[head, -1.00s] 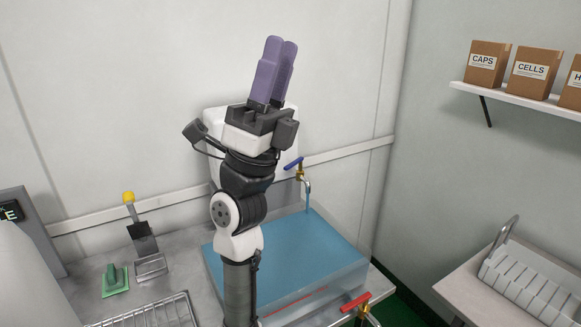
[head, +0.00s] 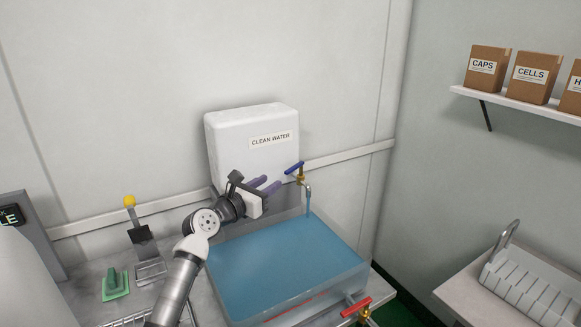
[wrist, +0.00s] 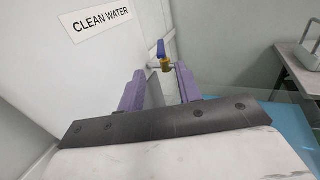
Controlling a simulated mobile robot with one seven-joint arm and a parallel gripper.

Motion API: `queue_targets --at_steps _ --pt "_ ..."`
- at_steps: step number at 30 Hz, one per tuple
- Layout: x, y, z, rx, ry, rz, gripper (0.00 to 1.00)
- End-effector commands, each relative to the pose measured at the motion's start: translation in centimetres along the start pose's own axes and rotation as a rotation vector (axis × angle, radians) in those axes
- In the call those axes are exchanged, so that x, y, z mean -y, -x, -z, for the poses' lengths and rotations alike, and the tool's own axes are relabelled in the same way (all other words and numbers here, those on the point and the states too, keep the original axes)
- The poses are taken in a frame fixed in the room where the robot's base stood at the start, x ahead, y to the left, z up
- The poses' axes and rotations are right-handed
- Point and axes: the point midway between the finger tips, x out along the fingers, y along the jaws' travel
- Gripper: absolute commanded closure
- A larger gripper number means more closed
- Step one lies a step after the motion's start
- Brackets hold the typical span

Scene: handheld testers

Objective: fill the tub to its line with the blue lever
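The blue lever (head: 294,167) sits on a brass tap beside the white clean-water tank (head: 228,140). A thin stream (head: 308,198) runs from its spout into the clear tub (head: 352,281). The tub holds blue water (head: 285,258). A red line (head: 295,307) shows low at its front; I cannot tell the water level against it. My gripper (head: 270,184) is in front of the tank, left of the lever and apart from it. In the wrist view the purple fingers are spread and empty, with the lever (wrist: 161,48) ahead beyond their tips.
A red-handled tap (head: 356,306) is at the tub's front right corner. A yellow-topped tester (head: 142,235) and a green item (head: 115,284) stand left on the counter. A shelf with boxes (head: 483,68) and a white rack (head: 525,275) are at right.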

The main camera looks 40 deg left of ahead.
Motion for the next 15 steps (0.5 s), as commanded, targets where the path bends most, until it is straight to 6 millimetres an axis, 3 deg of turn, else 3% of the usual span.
queue_targets --at_steps 9,15 --pt "0.2 -7.0 -0.4 0.001 0.003 0.004 0.65" --pt "0.1 -9.5 -0.3 0.002 0.003 0.001 0.65"
